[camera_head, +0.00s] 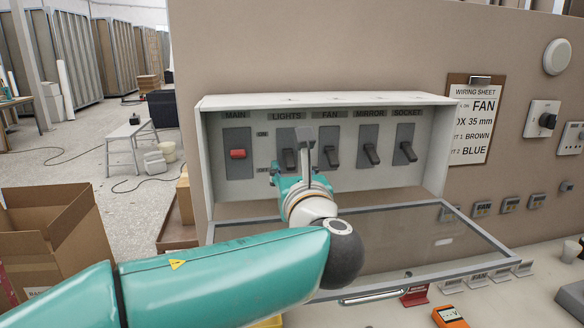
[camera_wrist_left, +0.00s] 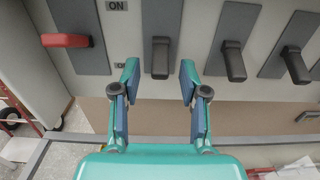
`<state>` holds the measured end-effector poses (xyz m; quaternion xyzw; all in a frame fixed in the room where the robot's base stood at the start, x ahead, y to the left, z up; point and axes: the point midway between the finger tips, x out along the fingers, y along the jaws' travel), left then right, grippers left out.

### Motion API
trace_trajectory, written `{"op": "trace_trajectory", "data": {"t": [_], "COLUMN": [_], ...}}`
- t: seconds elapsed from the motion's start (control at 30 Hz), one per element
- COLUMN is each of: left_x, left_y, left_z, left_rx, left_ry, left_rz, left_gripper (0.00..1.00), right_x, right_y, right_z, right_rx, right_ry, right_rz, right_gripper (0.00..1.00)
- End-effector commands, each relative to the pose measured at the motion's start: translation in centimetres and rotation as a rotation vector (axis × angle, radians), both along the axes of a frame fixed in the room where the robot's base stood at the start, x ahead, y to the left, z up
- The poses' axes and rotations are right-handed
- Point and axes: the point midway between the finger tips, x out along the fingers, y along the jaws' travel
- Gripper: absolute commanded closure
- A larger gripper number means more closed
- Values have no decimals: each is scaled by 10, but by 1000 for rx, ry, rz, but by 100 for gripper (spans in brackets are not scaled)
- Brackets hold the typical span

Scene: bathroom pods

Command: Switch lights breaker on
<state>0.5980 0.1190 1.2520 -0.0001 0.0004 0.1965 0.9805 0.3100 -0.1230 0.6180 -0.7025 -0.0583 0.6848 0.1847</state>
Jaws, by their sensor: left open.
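The breaker box (camera_head: 325,103) on the wall is open, with a row of switches labelled MAIN, LIGHTS, FAN, MIRROR and SOCKET. The dark lights breaker lever (camera_head: 289,158) hangs downward, toward the lower label and away from ON. My left gripper (camera_head: 290,172) is in front of the lights breaker, partly hidden by its own wrist. In the left wrist view the gripper (camera_wrist_left: 159,78) is open, with a finger on each side of the lights lever (camera_wrist_left: 160,58). The lever's lower end lies between the fingertips; contact cannot be told. My right gripper is not in view.
The red main lever (camera_head: 237,154) is left of the lights lever; the fan lever (camera_head: 331,155) is close on its right. The clear box door (camera_head: 400,245) is folded down under my arm. A cardboard box (camera_head: 60,235) stands at left, an orange meter (camera_head: 450,316) at the front.

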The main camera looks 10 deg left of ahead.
Motion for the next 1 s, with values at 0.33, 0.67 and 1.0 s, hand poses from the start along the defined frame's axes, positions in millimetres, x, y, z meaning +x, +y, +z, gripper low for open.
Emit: {"op": "trace_trajectory", "data": {"t": [0.33, 0.67, 1.0], "left_x": [2, 2, 2], "left_y": [0, 0, 0], "left_z": [0, 0, 6], "left_rx": [0, 0, -11], "left_ry": [0, 0, 30], "left_rz": [-1, -1, -2], "left_gripper": [61, 100, 100], "right_x": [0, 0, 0], "right_y": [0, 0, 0], "right_z": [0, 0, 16], "right_rx": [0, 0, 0], "right_ry": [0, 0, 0], "right_rz": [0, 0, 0], "right_gripper": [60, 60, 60]}}
